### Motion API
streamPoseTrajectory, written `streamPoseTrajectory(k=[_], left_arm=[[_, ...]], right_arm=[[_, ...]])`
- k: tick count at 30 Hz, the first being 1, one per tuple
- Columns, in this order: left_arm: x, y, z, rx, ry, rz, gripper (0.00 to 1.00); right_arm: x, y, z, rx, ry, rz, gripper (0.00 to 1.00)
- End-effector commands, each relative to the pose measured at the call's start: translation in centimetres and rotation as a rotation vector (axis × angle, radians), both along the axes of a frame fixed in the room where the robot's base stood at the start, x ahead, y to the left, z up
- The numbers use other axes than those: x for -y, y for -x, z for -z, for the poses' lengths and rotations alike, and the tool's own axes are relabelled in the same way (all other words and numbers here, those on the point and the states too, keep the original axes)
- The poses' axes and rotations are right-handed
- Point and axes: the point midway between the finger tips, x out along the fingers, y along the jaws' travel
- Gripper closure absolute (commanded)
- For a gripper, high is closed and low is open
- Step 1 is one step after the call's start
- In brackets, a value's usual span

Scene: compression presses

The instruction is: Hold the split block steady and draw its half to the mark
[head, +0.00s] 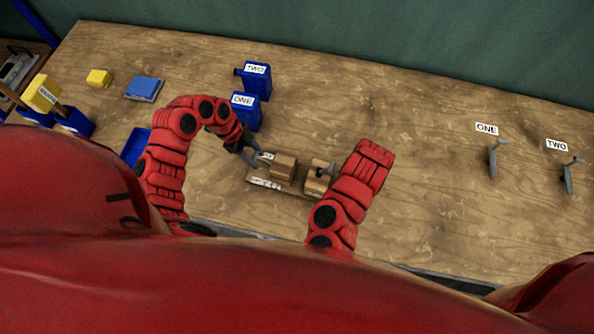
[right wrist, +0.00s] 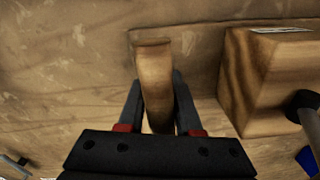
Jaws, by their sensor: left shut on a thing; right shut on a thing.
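The split block is in two wooden parts with a gap between them. The larger part (head: 283,168) stands on a wooden base board (head: 258,181) with white markings on its front edge. The smaller half (head: 315,184) stands to its right. My left gripper (head: 263,158) is shut on the larger part from the left. My right gripper (right wrist: 156,95) is shut on an upright part of the half (right wrist: 155,75), one finger on each side. The larger part (right wrist: 270,80) is at the right in the right wrist view, with a dark finger end against it. My right arm partly hides the half in the head view.
Two blue containers labelled ONE (head: 245,112) and TWO (head: 257,80) stand behind the block. Two grey levers (head: 492,158) (head: 568,178) stand at the right. A yellow block (head: 98,77) and a blue block (head: 144,87) lie at the left. The table centre-right is clear.

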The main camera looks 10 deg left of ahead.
Motion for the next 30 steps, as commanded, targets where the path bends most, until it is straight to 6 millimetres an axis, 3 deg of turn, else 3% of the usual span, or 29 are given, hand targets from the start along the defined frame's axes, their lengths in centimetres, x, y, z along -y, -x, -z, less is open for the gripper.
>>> streamPoseTrajectory(k=[14,15,19,20,30], left_arm=[[-1.7,0.0,0.1,-0.003,-0.005,-0.003,1.0],[-1.6,0.0,0.1,-0.004,-0.005,-0.002,0.48],[-1.6,0.0,0.1,-0.002,-0.004,-0.001,0.25],[-1.5,0.0,0.1,-0.002,-0.003,-0.001,0.2],[-1.6,-0.1,-0.3,0.001,-0.001,-0.001,0.2]], right_arm=[[0.3,-0.1,0.0,0.003,0.006,0.006,1.0],[0.3,-0.1,0.0,0.003,0.006,0.006,1.0],[0.3,-0.1,0.0,0.003,0.005,0.005,1.0],[0.2,-0.1,0.0,0.002,0.005,0.005,1.0],[0.1,-0.1,0.0,0.002,0.001,0.002,1.0]])
